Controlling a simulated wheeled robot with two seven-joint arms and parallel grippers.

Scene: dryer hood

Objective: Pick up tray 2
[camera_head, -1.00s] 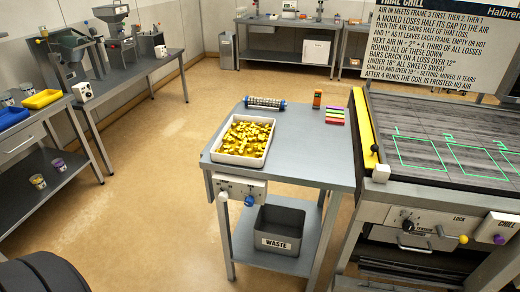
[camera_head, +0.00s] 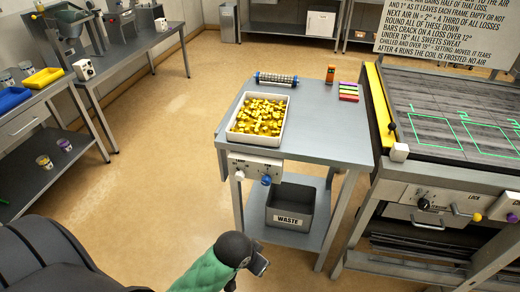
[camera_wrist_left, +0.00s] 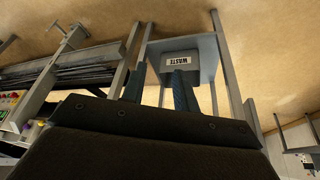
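No tray in view carries a readable number 2. A white tray (camera_head: 234,137) full of yellow-gold pieces sits on the left part of the grey steel table (camera_head: 330,135). Dark flat sheets or trays (camera_head: 405,238) show in the slot under the chill machine at the right; I cannot tell them apart. My left gripper (camera_head: 260,262) is low at the bottom, in front of the table and well apart from the white tray. In the left wrist view its two fingers (camera_wrist_left: 158,85) stand apart with nothing between them. My right gripper is not in view.
A grey WASTE bin (camera_head: 290,207) stands on the table's lower shelf. A clear roller (camera_head: 276,79), an orange bottle (camera_head: 330,74) and coloured bars (camera_head: 348,92) lie on the table. The chill machine (camera_head: 440,110) stands close to its right. Open floor (camera_head: 150,170) lies to the left.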

